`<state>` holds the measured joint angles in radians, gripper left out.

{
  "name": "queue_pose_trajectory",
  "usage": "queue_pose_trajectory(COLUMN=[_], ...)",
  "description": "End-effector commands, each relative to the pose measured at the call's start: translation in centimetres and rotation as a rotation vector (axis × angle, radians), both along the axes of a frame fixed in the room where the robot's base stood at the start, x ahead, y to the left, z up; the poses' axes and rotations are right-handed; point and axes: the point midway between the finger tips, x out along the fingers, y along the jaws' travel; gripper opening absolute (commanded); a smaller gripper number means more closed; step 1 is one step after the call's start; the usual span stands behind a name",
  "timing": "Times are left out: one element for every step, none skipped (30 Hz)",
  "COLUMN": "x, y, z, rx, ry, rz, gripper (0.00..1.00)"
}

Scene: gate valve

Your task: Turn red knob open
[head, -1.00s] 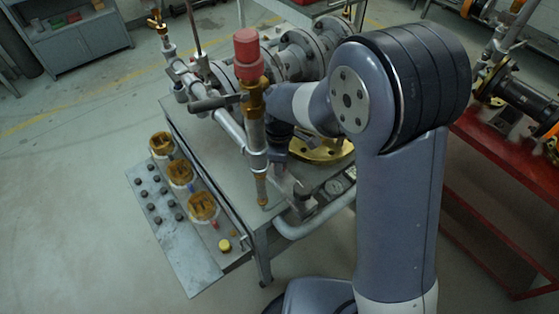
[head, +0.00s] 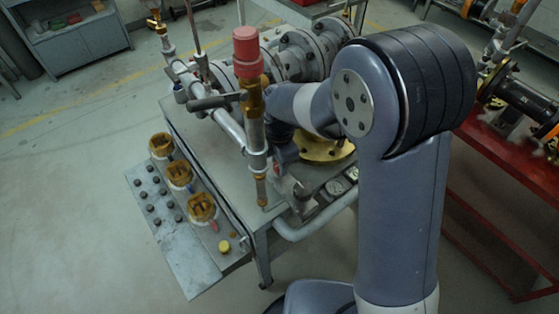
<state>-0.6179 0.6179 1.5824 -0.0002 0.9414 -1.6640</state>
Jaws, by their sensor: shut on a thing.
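The tall red cylindrical cap (head: 247,50) stands upright on a brass and grey pipe in the middle of the head view. My arm bends down behind this pipe. My gripper (head: 287,172) is low at the bench's near right edge, small, dark and partly hidden by the pipe. It is shut. A small reddish part, seemingly the red knob (head: 277,170), shows at its fingers. The grip itself is too small to see clearly. A brass-coloured flange (head: 325,149) lies just right of my wrist.
The upright pipe and its dark lever (head: 214,102) stand close left of my wrist. Gauges (head: 337,187) and a grey rail (head: 305,226) line the bench edge. A button panel (head: 172,232) is at left.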

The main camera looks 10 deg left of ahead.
Motion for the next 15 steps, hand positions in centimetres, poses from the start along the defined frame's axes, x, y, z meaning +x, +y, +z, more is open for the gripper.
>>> queue_pose_trajectory(x=[0.03,0.03,0.03,0.03,0.03,0.03,0.03,0.03,0.03,0.03,0.03,0.03,0.03,0.03,0.04], y=[0.08,0.08,0.09,0.08,0.08,0.08,0.08,0.08,0.08,0.08,0.08,0.08,0.08,0.08,0.07], z=[0.09,0.09,0.09,0.09,0.09,0.09,0.09,0.09,0.09,0.09,0.09,0.09,0.09,0.09,0.09], rx=[0.003,0.003,0.003,0.003,0.003,0.003,0.003,0.003,0.003,0.003,0.002,0.002,0.002,0.002,0.002], ry=[-0.002,-0.002,-0.002,-0.002,-0.002,-0.002,-0.002,-0.002,-0.002,-0.002,-0.002,-0.002,-0.002,-0.002,-0.002], rz=[0.006,0.008,0.011,0.012,0.013,0.014,0.014,0.014,0.014,0.013,0.013,0.013,0.013,0.013,0.013], gripper=[0.08,0.08,0.08,0.08,0.08,0.08,0.08,0.08,0.08,0.08,0.08,0.08,0.08,0.08,0.34])
